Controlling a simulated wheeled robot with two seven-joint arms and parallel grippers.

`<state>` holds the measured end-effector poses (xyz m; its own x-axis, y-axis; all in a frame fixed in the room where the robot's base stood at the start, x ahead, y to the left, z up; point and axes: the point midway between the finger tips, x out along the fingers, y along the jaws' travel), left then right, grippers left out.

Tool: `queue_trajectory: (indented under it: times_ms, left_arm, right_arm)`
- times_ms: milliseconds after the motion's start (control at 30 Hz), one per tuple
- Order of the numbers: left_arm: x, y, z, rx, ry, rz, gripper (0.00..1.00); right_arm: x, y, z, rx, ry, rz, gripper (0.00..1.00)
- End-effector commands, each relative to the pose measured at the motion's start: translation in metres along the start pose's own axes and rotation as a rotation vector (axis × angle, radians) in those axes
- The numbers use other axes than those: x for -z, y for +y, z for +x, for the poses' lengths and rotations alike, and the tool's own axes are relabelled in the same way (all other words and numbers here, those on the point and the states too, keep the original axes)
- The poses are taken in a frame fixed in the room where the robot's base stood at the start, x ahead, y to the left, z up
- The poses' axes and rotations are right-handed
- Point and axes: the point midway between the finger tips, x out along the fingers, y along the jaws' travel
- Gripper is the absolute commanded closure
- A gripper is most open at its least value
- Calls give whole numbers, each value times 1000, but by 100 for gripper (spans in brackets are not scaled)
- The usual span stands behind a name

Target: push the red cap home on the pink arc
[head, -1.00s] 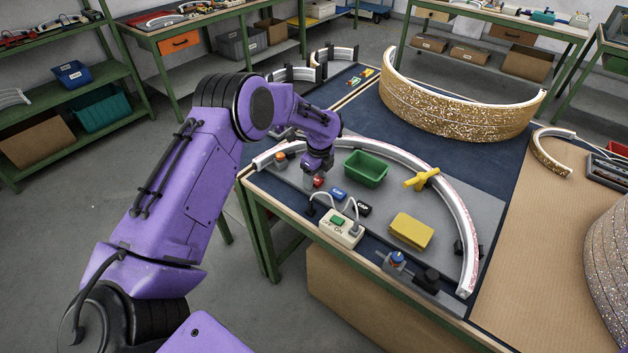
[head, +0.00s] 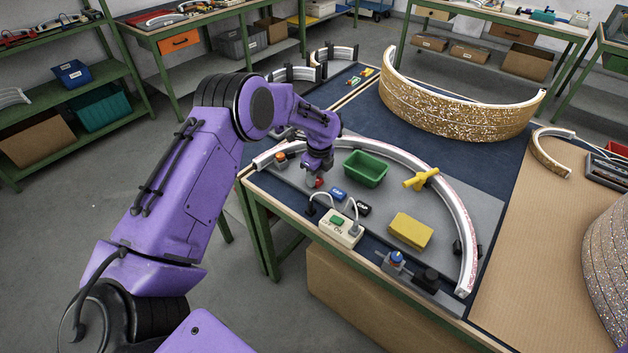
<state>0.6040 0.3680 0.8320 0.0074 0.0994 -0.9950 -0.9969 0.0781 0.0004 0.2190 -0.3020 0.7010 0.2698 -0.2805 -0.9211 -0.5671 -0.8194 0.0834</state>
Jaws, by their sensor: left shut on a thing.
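The pink arc (head: 457,208) is a long white curved channel with a pinkish glitter face. It lies on the grey mat (head: 385,215) and curves from the left corner of the bench to the front right. My left gripper (head: 317,181) points down over the left part of the mat, inside the curve. It is shut on the red cap (head: 320,183), a small red piece mostly hidden by the fingers. The cap is apart from the arc's ends. I cannot tell whether it touches the mat. My right gripper is not in view.
A large gold glitter arc (head: 455,110) stands behind.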

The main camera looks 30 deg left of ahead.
Motion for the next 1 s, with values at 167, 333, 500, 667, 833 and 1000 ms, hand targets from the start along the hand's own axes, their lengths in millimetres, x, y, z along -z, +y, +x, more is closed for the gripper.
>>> queue_trajectory:
  times_ms: [167,333,500,667,833,1000]
  left_arm:
    - [-2,0,-19,0,0,0,100]
    - [-4,0,-35,0,0,0,100]
    - [-5,0,-51,0,0,0,100]
    - [-6,0,-61,0,0,0,100]
    - [-6,0,-58,0,0,0,100]
    - [3,0,-61,-3,0,-49,100]
  right_arm:
    - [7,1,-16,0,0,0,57]
    - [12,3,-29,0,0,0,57]
    - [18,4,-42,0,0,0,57]
    - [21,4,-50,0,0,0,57]
    - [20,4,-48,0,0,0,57]
    - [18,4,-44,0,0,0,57]
